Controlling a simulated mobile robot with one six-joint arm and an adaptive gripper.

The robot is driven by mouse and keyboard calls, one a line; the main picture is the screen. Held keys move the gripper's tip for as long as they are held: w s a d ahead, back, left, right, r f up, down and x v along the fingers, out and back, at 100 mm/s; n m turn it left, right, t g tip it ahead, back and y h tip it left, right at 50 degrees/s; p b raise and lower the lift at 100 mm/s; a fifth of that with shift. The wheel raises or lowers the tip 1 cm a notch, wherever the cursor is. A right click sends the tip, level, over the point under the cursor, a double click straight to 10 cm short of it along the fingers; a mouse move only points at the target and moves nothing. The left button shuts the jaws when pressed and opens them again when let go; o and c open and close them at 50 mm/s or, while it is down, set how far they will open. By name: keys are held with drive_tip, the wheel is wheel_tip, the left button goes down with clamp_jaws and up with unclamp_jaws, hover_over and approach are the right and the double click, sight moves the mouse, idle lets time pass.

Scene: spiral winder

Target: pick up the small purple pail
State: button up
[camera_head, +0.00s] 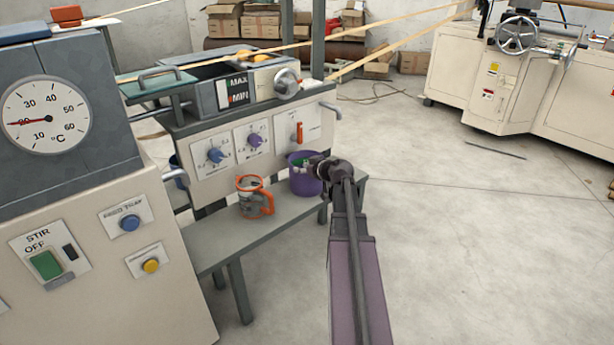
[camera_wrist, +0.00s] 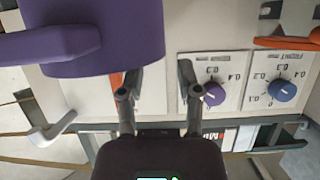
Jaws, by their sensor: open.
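The small purple pail (camera_head: 303,182) stands on the grey bench in front of the middle machine's panel. Something green shows at its rim. My gripper (camera_head: 312,166) is at the pail's right side in the head view and hides part of it; the contact there cannot be told. In the wrist view, which looks upside down, the pail (camera_wrist: 112,40) fills the top left, with a purple arm-like part sticking out left. My gripper's fingers (camera_wrist: 158,78) are open, with nothing between them but panel behind. The pail lies past the left finger, mostly outside the gap.
An orange and grey mug-like vessel (camera_head: 255,200) stands on the bench (camera_head: 225,240) left of the pail. The knob panel (camera_head: 255,145) rises close behind, with a lever handle (camera_head: 328,110) at its upper right. The floor right of the bench is clear.

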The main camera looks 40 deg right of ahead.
drive_tip(key=shift+b+x, duration=1)
drive_tip(key=shift+x, duration=1.65)
clamp_jaws()
